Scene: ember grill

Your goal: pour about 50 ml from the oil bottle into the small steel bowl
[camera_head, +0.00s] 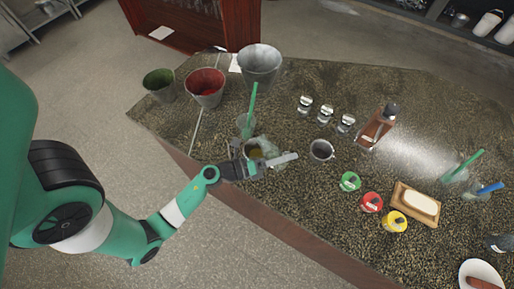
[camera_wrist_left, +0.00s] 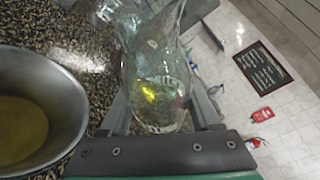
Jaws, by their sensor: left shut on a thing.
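My left gripper (camera_head: 266,160) is shut on the clear glass oil bottle (camera_head: 271,148), just above the counter. In the left wrist view the bottle (camera_wrist_left: 150,60) sits between the two fingers (camera_wrist_left: 163,100), with a small patch of yellow oil inside it. The small steel bowl (camera_wrist_left: 75,90) stands right beside the bottle in that view and holds a pool of yellow oil. I cannot make out a stream of oil. My right gripper is not in view.
Green (camera_head: 158,83), red (camera_head: 206,88) and grey (camera_head: 260,62) buckets stand at the back left.

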